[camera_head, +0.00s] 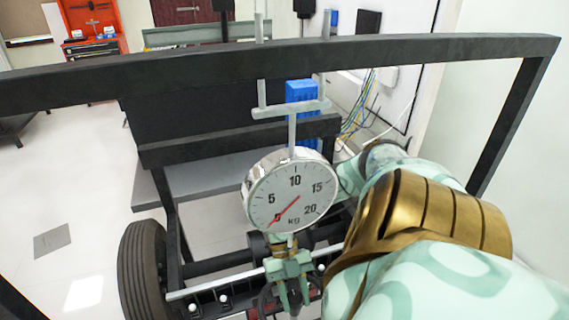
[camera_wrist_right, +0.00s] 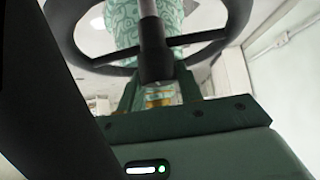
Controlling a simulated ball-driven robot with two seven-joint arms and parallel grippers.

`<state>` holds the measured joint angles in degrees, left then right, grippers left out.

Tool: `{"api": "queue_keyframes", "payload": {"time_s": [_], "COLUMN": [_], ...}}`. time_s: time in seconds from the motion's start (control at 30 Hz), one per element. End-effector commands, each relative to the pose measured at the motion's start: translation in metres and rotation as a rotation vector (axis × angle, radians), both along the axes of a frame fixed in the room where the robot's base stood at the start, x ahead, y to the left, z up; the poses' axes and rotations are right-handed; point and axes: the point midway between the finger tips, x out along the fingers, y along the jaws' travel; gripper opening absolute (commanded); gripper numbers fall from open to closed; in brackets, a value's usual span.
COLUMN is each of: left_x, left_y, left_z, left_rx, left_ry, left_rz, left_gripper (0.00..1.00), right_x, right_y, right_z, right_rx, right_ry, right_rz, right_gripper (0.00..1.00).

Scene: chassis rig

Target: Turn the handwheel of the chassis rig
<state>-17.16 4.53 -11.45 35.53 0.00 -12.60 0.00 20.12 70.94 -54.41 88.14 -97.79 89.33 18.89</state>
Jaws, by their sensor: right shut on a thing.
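The handwheel (camera_wrist_right: 195,39) is a dark ring with a spoke and a grey post at its middle, across the top of the right wrist view. In the head view I cannot make the wheel out clearly behind the gauge and my arm. My right gripper (camera_head: 291,298) is pale green and points down below the gauge, low in the middle of the head view. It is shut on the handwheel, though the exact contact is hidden. In the right wrist view its dark green body fills the lower part, close under the wheel. My left gripper is out of view.
A round dial gauge (camera_head: 291,195) marked in kg hangs just above my right gripper. The black frame bar (camera_head: 300,55) crosses the rig above it. A tyre (camera_head: 144,270) stands at the lower left. Open floor (camera_head: 90,200) lies left; a red tool cabinet (camera_head: 95,48) stands far back.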

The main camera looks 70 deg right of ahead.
Motion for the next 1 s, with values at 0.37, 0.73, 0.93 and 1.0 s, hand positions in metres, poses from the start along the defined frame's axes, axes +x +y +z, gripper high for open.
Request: {"api": "queue_keyframes", "payload": {"time_s": [0.37,0.73,0.93,1.0], "left_x": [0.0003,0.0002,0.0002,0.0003], "left_y": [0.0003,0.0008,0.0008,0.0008], "left_z": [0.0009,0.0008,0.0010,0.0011], "left_rx": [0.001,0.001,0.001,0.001], "left_ry": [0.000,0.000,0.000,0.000], "left_rz": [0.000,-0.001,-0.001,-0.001], "left_gripper": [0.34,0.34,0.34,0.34], "right_x": [-0.0085,-0.0084,-0.0080,-0.0071], "right_y": [-0.0042,-0.0039,-0.0041,-0.0048], "right_z": [-0.0013,-0.0014,-0.0008,0.0001], "right_rx": [0.000,0.000,0.000,0.000], "right_ry": [-0.002,-0.001,-0.001,-0.001], "right_rz": [0.028,0.028,0.026,0.026], "right_gripper": [0.00,0.57,0.57,0.57]}}
